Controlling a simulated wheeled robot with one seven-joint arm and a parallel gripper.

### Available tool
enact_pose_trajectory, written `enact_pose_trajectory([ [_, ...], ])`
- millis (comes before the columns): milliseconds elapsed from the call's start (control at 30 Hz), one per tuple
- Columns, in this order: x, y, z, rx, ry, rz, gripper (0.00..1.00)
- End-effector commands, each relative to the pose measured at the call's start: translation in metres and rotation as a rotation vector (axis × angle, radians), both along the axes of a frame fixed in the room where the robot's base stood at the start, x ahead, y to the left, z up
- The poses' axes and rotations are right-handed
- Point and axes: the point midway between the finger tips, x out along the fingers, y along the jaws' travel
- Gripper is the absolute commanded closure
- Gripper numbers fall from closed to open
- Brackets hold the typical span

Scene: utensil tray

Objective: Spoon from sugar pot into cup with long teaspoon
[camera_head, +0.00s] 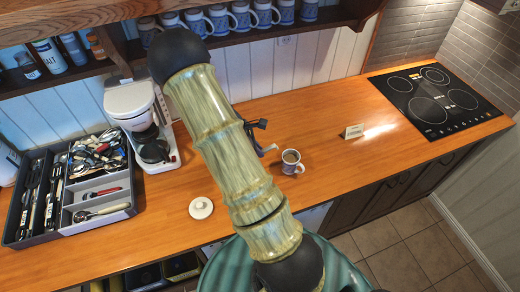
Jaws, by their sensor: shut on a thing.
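The cup (290,162) is white and blue and stands upright on the wooden counter, just right of my arm, with dark coffee-coloured liquid in it. A small dark part of my gripper (259,124) shows at the right edge of my arm, behind and left of the cup. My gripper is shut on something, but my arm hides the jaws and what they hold. A pale bluish piece (268,150) shows between my arm and the cup; I cannot tell what it belongs to. A round white lid (201,208) with a knob lies on the counter left of my arm. I cannot make out the sugar pot or the long teaspoon.
A grey utensil tray (64,230) with cutlery and a ladle-like spoon (98,213) stands at the left. A white coffee maker (130,100) is beside it. A small card (353,131) and a black hob (438,100) are at the right. The counter between cup and hob is mostly clear.

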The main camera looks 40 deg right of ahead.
Motion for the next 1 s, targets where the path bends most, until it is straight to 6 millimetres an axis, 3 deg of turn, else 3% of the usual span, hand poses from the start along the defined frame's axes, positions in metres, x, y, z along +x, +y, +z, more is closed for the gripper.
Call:
enact_pose_trajectory([
  [400,0.01,0.021,-0.025,-0.17,0.083,0.004,1.0],
  [867,0.013,0.027,-0.057,-0.162,0.079,0.002,1.0],
  [1000,0.013,0.027,-0.04,-0.161,0.078,0.001,1.0],
])
